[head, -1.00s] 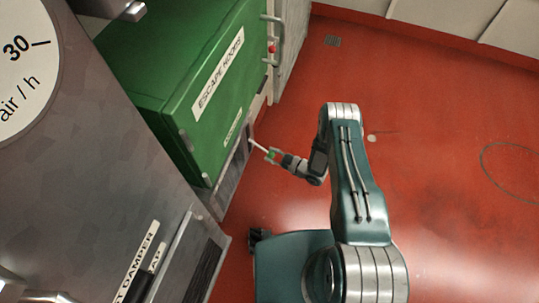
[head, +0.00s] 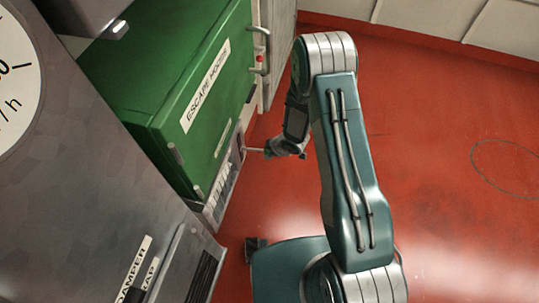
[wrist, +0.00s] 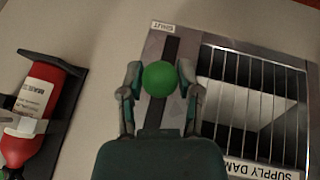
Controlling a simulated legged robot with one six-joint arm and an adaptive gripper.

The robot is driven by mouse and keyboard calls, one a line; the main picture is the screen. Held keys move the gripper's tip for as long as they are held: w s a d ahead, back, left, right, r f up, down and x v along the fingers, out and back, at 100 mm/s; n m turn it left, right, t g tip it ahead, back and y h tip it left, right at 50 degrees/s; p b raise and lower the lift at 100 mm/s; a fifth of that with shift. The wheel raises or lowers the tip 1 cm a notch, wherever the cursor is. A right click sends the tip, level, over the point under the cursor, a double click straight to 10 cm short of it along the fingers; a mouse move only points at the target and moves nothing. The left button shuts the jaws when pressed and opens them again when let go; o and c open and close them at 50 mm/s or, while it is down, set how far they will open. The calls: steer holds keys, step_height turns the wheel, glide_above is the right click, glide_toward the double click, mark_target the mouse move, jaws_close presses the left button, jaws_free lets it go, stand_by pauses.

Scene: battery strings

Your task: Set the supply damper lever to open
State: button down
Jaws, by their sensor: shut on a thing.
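The supply damper lever has a round green knob (wrist: 160,79) and a thin pale shaft (head: 254,150). My gripper (head: 270,150) is shut on the knob, which also sits between its two fingers in the wrist view (wrist: 160,85). A dark slot (wrist: 170,48) runs beyond the knob, with a label reading SHUT (wrist: 168,27) by its far end.
A green ESCAPE HOODS cabinet (head: 170,95) stands above the damper panel. A red extinguisher (wrist: 30,115) in a dark bracket is at the left of the wrist view. A grey metal cabinet (head: 90,170) is at left. Red floor (head: 450,210) lies clear at right.

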steer(key=r, duration=0.1)
steer(key=a+r, duration=0.1)
steer(key=shift+w+a+r, duration=0.2)
steer(key=shift+w+r, duration=0.15)
steer(key=shift+r, duration=0.05)
steer(key=shift+w+a+r, duration=0.2)
steer(key=shift+a+r, duration=0.3)
steer(key=shift+r, duration=0.15)
steer(key=shift+w+a+r, duration=0.2)
steer(key=shift+a+r, duration=0.3)
steer(key=shift+r, duration=0.15)
steer(key=shift+c, duration=1.5)
jaws_free()
steer(key=shift+s+d, duration=0.1)
steer(key=v, duration=1.1)
steer(key=shift+r, duration=0.25)
steer(key=shift+s+d, duration=0.1)
steer(key=shift+d, duration=0.05)
